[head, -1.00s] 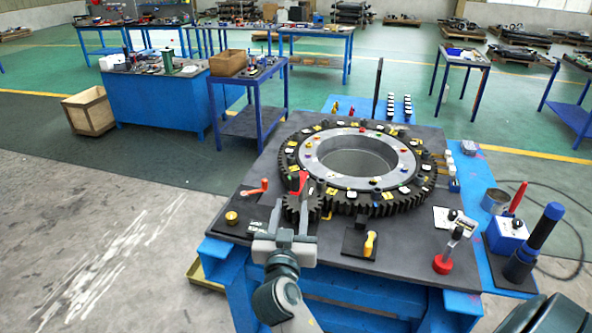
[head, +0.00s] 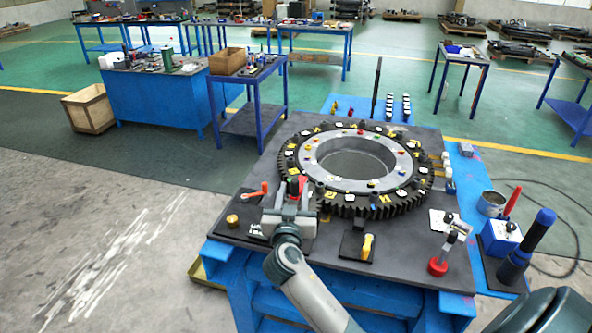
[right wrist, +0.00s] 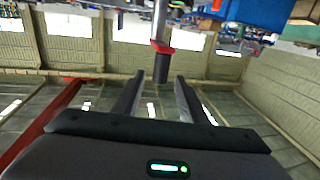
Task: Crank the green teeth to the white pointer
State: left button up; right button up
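The large dark gear ring (head: 390,208) lies flat on the table, with small coloured and white markers around its top. I cannot make out the green teeth or the white pointer for certain. At its near left is a crank with a red part (head: 303,181) and a dark upright knob (head: 293,184); the small toothed wheel there is mostly hidden by my gripper. My right gripper (head: 289,208) is at the crank. In the right wrist view the fingers (right wrist: 157,95) are apart, with a dark knob with a red collar (right wrist: 160,47) showing between and beyond their tips. My left gripper is not in view.
On the dark tabletop (head: 230,215) are an orange-handled lever (head: 256,192), a yellow handle (head: 367,246) and a red-based lever (head: 438,267). A blue box (head: 500,238) and a tall blue-topped post (head: 543,225) stand at the right.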

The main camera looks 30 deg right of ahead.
aim_at(295, 180)
jog(key=p+x, duration=0.2)
jog(key=x, duration=0.4)
jog(key=shift+w+d+r, duration=0.1)
jog(key=shift+w+d, duration=0.1)
jog(key=shift+w, duration=0.05)
jog(key=shift+w+d+p, duration=0.3)
jog(key=shift+w+d, duration=0.05)
jog(key=shift+w, duration=0.1)
grip_shut()
